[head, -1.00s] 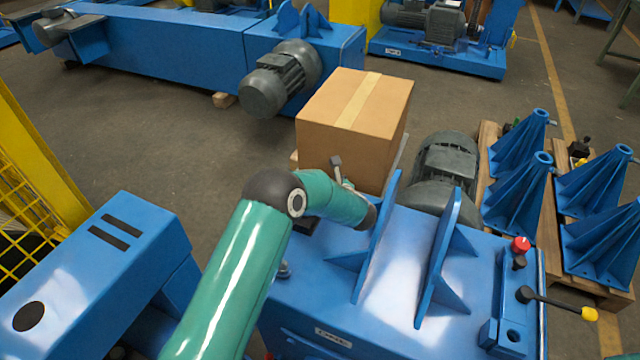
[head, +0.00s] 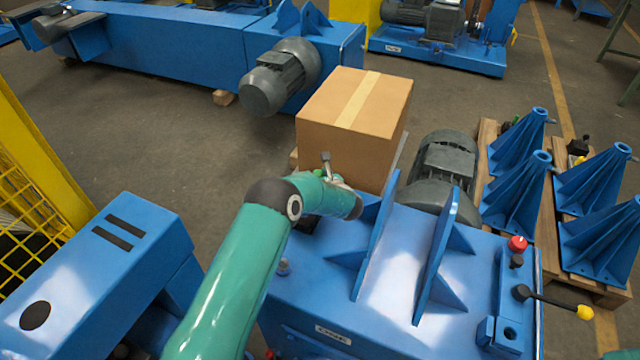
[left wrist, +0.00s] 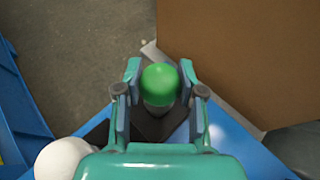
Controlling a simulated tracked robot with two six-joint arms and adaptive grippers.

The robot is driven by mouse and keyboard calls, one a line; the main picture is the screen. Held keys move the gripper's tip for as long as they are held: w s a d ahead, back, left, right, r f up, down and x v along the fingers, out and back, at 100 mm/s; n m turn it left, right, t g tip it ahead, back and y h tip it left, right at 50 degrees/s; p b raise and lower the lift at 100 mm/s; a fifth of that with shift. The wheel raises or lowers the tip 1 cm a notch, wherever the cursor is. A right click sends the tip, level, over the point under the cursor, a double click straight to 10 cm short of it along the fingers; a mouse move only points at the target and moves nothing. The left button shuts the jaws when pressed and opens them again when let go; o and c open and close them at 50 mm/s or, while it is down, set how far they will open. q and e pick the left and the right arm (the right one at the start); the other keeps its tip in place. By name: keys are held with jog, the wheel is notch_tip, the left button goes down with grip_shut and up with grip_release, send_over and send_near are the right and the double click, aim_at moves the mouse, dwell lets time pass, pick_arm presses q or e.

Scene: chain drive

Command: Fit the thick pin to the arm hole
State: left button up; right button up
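In the left wrist view a green rounded knob on a grey stem (left wrist: 160,84), which may be the thick pin, lies between the fingers of my left gripper (left wrist: 160,70). A finger stands close on each side of it. I cannot tell whether they press on it. A dark block lies below the knob in that view. In the head view my left forearm hides most of the gripper, near the far left corner of the blue machine (head: 310,310). I cannot make out the arm hole for certain. My right gripper is not in view.
A cardboard box (head: 350,115) stands right behind my left gripper. Two upright blue plates (head: 437,255) rise from the machine, with a grey motor (head: 445,165) beyond. A red knob (head: 517,243) and a yellow-tipped lever (head: 560,304) are at right. Blue stands (head: 515,195) are on a pallet.

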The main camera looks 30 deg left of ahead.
pick_arm(q)
jog(key=c, duration=0.5)
jog(key=shift+r, duration=0.1)
grip_shut()
